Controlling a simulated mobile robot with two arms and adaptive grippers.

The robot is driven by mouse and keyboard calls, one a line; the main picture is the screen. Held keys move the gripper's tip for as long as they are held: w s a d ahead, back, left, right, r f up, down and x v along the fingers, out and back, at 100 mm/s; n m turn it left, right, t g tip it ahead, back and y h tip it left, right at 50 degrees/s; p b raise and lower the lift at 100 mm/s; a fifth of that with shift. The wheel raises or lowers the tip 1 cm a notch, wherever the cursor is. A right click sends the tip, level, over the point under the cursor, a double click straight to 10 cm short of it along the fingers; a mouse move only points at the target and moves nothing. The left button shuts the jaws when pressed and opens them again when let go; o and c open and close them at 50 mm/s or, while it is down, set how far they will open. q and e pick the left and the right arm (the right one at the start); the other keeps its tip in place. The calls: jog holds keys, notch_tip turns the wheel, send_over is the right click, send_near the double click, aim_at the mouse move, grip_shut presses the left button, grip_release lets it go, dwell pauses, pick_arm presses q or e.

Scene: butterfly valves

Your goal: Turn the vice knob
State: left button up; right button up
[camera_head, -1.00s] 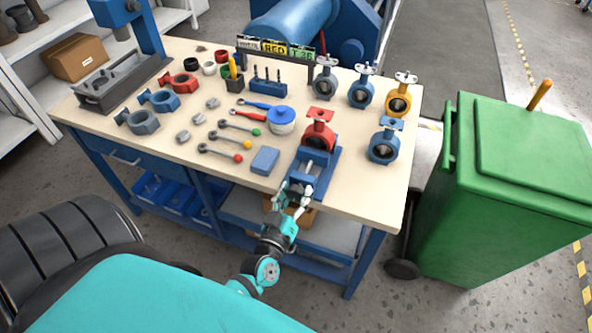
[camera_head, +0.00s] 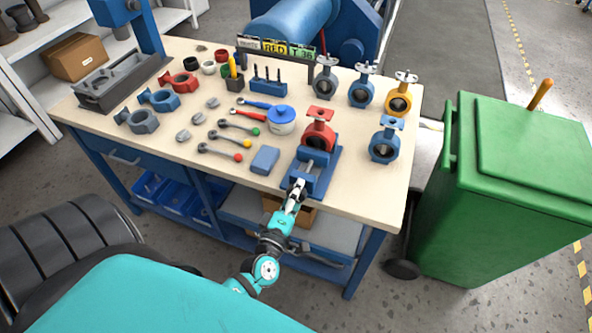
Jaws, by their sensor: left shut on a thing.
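The blue vice (camera_head: 319,164) stands at the front right edge of the table, with a red butterfly valve (camera_head: 318,133) in its jaws. The vice knob is at the vice's front end, and my gripper mostly hides it. My left gripper (camera_head: 297,187) is at that front end, at the table edge, with its fingers together. It is shut on the knob, as far as the small view shows. My right gripper is not in view.
The workbench (camera_head: 215,160) carries several valves, loose rings and handles with coloured knobs. A blue block (camera_head: 265,159) lies just left of the vice. A blue valve (camera_head: 384,140) stands right of it. A green bin (camera_head: 515,190) stands right of the bench.

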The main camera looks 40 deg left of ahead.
pick_arm(q)
jog(key=n+b, duration=0.2)
jog(key=n, duration=0.4)
jog(key=shift+f+n, duration=0.1)
jog(key=shift+n, duration=0.2)
jog(key=n+b, duration=0.2)
jog(key=n, duration=0.4)
jog(key=n+b, duration=0.3)
jog(key=n, duration=0.3)
jog(key=shift+n, duration=0.4)
jog(key=n+b, duration=0.1)
jog(key=n, duration=0.3)
jog(key=shift+n, duration=0.4)
jog(key=o, duration=1.2)
jog(key=shift+c, duration=0.2)
jog(key=shift+s+d, duration=0.1)
jog(key=v, duration=1.1)
jog(key=shift+s, duration=0.4)
